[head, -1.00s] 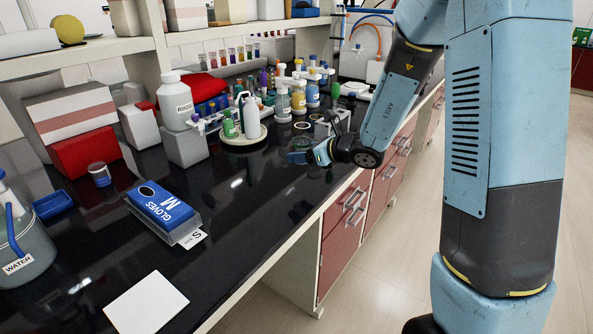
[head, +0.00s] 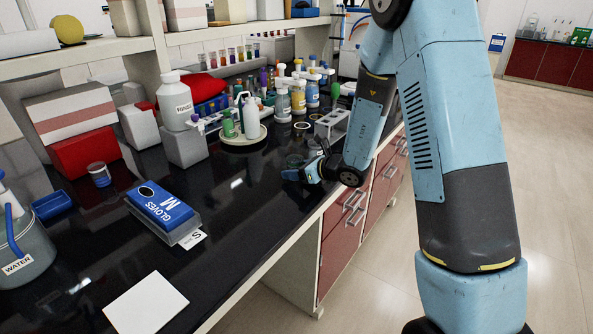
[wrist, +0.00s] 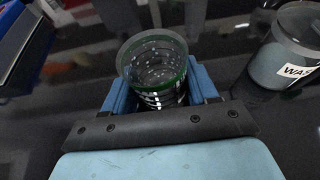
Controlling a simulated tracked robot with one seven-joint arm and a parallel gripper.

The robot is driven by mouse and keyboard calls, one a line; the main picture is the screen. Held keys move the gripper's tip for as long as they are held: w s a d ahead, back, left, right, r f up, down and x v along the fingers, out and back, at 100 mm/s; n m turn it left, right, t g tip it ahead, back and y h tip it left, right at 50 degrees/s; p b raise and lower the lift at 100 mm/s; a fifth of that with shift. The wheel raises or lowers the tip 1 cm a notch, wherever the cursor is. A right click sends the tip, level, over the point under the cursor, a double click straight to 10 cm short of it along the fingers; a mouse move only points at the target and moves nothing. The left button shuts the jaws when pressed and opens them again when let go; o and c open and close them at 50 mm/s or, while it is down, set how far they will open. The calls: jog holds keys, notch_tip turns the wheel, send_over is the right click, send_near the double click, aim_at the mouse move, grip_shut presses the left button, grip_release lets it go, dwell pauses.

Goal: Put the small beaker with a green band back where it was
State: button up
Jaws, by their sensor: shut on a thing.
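The small beaker with a green band (wrist: 155,62) is clear glass and looks empty in the wrist view. My gripper (wrist: 155,92) is shut on it, with a blue finger on each side. In the head view, my gripper (head: 298,172) is over the right part of the black bench, near its front edge. The beaker (head: 295,160) is small and dim there, between the fingers. I cannot tell whether its base touches the bench.
A glove box (head: 163,206) lies nearer. A jar with a label starting "WAS" (wrist: 280,62) is close at right in the wrist view. Bare bench (head: 255,190) lies between gripper and glove box.

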jog(key=o, duration=1.1)
